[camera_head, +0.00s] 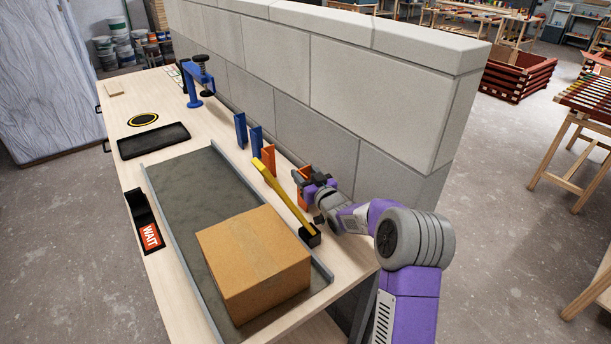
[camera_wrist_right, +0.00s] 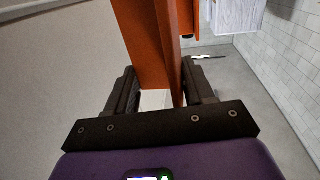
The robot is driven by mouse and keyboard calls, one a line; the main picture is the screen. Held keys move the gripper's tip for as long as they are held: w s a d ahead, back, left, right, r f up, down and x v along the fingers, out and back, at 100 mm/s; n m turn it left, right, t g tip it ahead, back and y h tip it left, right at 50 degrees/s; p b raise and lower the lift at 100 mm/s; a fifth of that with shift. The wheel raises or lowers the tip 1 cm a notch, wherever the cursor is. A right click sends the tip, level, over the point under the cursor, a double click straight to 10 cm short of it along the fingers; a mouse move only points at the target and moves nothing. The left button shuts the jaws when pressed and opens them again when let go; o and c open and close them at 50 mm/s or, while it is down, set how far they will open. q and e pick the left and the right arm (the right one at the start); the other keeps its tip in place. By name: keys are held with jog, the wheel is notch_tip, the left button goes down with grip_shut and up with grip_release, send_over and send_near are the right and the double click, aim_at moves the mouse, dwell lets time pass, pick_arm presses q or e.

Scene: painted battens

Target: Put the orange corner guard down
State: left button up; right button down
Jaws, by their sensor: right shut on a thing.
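My right gripper (camera_head: 314,184) is at the right edge of the workbench, beside the block wall. It is shut on an orange corner guard (camera_head: 301,178), which stands roughly upright. In the right wrist view the orange corner guard (camera_wrist_right: 150,45) fills the gap between the two dark fingers of the gripper (camera_wrist_right: 160,88). I cannot tell whether the guard's lower end touches the bench. Another orange corner guard (camera_head: 268,157) stands farther back, in line with two blue corner guards (camera_head: 241,130). My left gripper is not in view.
A cardboard box (camera_head: 254,262) sits on the grey tray (camera_head: 190,180). The block wall (camera_head: 345,85) closes off the right side. A blue clamp (camera_head: 194,88) stands farther back.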

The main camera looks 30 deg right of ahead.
jog(key=shift+f, duration=0.15)
jog(key=shift+c, duration=2)
grip_release()
jog(key=shift+s+r, duration=0.15)
jog(key=shift+r, duration=0.05)
jog(key=s, duration=1.1)
jog(key=shift+s+a+p, duration=0.35)
jog(key=shift+p, duration=0.1)
jog(key=shift+f, duration=0.1)
